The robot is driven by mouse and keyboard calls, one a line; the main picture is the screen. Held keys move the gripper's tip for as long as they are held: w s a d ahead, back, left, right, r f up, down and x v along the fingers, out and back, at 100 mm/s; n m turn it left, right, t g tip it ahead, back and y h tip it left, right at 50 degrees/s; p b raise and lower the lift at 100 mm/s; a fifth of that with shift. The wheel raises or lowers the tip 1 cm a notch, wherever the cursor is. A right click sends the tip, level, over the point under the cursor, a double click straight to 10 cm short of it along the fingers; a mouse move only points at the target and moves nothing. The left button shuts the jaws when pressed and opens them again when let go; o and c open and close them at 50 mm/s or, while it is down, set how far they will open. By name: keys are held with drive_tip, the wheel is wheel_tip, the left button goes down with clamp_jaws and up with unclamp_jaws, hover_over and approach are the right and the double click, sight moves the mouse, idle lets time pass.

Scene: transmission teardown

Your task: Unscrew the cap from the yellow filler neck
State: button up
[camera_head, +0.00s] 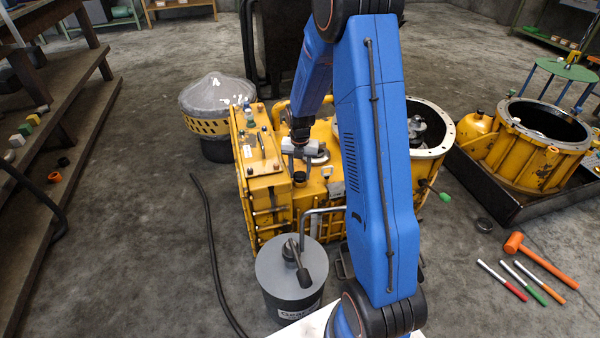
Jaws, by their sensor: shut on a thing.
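My gripper (301,161) is over the top of the yellow transmission housing (268,194), pointing down. Its light grey jaws are shut on a small dark cap (299,177) just below them. The cap is on or right over a short yellow neck; the neck is very small here, and I cannot tell how far the cap's thread is engaged. My blue arm hides part of the housing to the right.
A grey drum (291,270) with a bent pipe stands in front of the housing. A grey-domed part (216,93) stands behind left. Another yellow housing (541,132) sits in a black tray at right. An orange hammer (535,254) lies on open floor.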

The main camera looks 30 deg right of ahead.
sight(300, 174)
drive_tip(key=shift+n, duration=0.7)
drive_tip(key=o, duration=1.6)
drive_tip(key=shift+c, duration=0.2)
drive_tip(key=shift+r, duration=2.3)
drive_tip(key=shift+c, duration=0.2)
drive_tip(key=shift+c, duration=0.3)
